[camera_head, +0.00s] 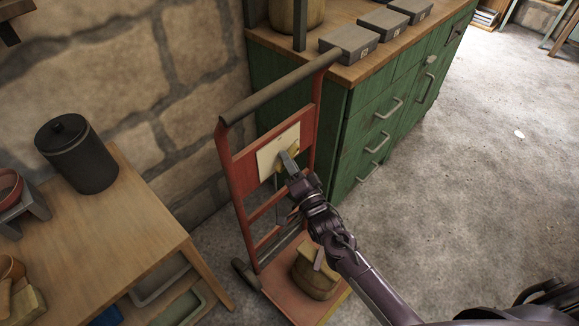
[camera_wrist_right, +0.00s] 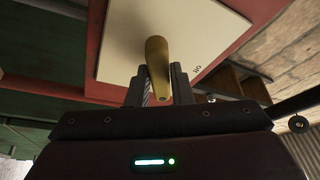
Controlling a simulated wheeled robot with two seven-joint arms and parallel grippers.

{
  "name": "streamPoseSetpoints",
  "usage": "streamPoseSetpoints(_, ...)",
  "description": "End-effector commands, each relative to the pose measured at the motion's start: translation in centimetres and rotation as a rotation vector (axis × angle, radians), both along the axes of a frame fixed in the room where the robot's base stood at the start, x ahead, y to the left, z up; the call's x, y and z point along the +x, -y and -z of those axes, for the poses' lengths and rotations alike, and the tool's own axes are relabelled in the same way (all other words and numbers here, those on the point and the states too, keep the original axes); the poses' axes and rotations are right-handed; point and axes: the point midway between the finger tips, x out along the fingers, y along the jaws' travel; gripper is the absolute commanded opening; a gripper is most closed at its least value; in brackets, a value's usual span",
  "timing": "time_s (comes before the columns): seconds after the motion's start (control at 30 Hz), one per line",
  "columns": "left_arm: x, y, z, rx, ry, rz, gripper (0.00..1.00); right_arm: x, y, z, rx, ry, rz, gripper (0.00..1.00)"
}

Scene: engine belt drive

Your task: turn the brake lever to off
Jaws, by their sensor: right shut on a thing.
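The brake lever is a yellow-brass handle (camera_wrist_right: 157,52) on a cream plate (camera_head: 267,160), which is fixed to a red hand truck (camera_head: 231,175). In the right wrist view the lever stands out from the plate (camera_wrist_right: 125,35) between my fingers. My right gripper (camera_head: 287,160) is shut on the lever; its fingers also show in the right wrist view (camera_wrist_right: 160,82). In the head view the gripper hides most of the lever. A small dark marking (camera_wrist_right: 196,70) is on the plate beside the lever, too small to read surely. My left gripper is not in view.
A green cabinet (camera_head: 362,125) with grey boxes (camera_head: 349,42) on top stands right behind the truck. A wooden table (camera_head: 110,225) with a black canister (camera_head: 76,153) is at left. A brown sack-like object (camera_head: 316,275) sits on the truck's base. Open floor (camera_head: 470,160) lies at right.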

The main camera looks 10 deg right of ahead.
Motion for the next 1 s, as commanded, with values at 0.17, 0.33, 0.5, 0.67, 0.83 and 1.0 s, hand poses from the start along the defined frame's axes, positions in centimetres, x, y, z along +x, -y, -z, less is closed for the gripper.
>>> streamPoseSetpoints(0.17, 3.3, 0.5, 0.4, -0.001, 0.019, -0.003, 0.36, 0.0, 0.1, 0.6, -0.141, 0.092, 0.0, 0.0)
streamPoseSetpoints(0.33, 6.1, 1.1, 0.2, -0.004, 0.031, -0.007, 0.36, 0.1, 0.1, 0.7, -0.276, 0.181, -0.002, 0.0)
streamPoseSetpoints(0.5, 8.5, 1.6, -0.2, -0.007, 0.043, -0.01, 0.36, 0.1, 0.2, 0.7, -0.412, 0.27, -0.002, 0.0)
streamPoseSetpoints(0.67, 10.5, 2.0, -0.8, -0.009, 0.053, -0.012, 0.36, 0.2, 0.3, 0.7, -0.538, 0.353, -0.001, 0.0)
streamPoseSetpoints(0.83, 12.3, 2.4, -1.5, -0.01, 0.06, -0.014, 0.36, 0.2, 0.3, 0.7, -0.658, 0.431, -0.003, 0.0)
streamPoseSetpoints(1.0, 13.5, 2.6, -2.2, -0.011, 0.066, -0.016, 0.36, 0.2, 0.4, 0.6, -0.757, 0.498, -0.002, 0.0)
